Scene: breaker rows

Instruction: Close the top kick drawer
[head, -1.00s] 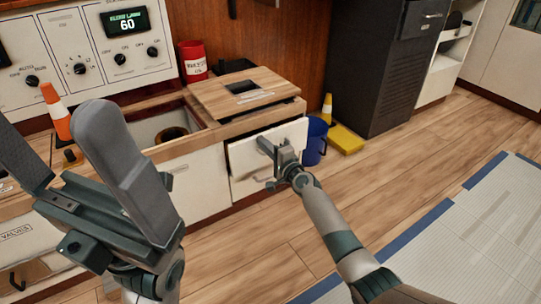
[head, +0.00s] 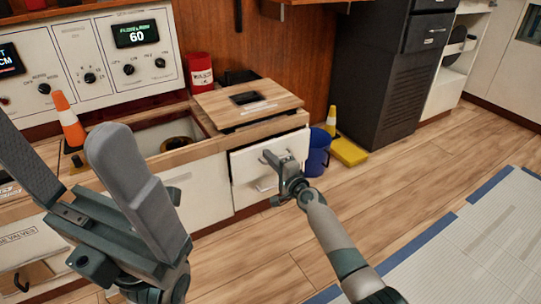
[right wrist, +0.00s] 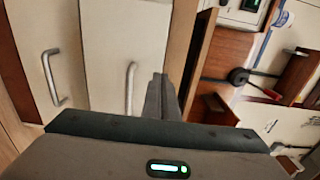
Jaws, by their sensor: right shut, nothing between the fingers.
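The white top drawer front (head: 243,167) is below the wooden counter at the centre of the head view. It seems to stand slightly out from the cabinet; the exact gap is unclear. In the right wrist view the upper front (right wrist: 115,40) shows with a metal bar handle. My right gripper (head: 271,158) is shut and empty, in front of the drawer front's upper part. Whether its fingertips touch it cannot be told. My left gripper (head: 58,135) is open and empty, large in the left foreground, away from the drawer.
A blue bucket (head: 317,152) and a yellow wet-floor cone base (head: 348,153) stand right of the drawer. A wooden hatch board (head: 215,105) lies on the counter above. An orange cone (head: 68,120) stands at left.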

